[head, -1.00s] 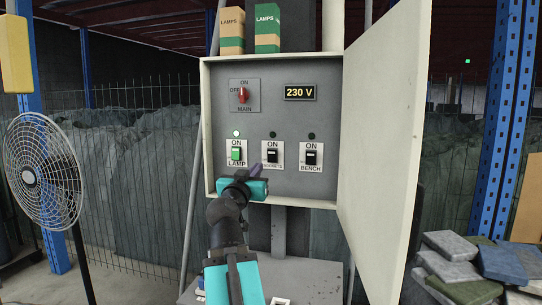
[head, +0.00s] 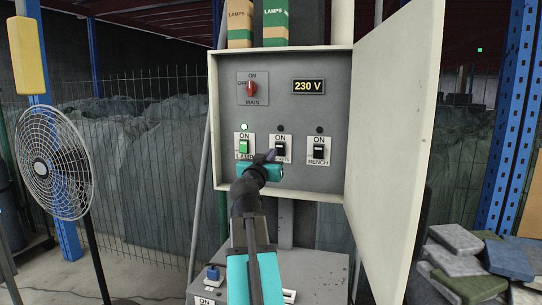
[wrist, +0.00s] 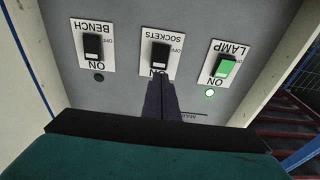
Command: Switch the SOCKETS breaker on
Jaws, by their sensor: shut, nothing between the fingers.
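The SOCKETS breaker (head: 280,148) is a black rocker on a white plate, in the middle of the lower row in the grey panel. Its indicator lamp (head: 281,128) is dark. In the wrist view, turned upside down, the SOCKETS rocker (wrist: 160,55) shows clearly. My gripper (head: 269,156) is shut and empty, its fingertips at the lower left of this breaker in the head view. In the wrist view the shut fingertips (wrist: 158,79) overlap the plate's ON lettering, beside the rocker's ON end. I cannot tell whether they touch it.
The LAMP breaker (head: 243,147) is green with its light lit. The BENCH breaker (head: 319,151) is black with a dark light. The red MAIN switch (head: 252,90) and 230 V display (head: 309,86) sit above. The open cabinet door (head: 396,150) stands at the right.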

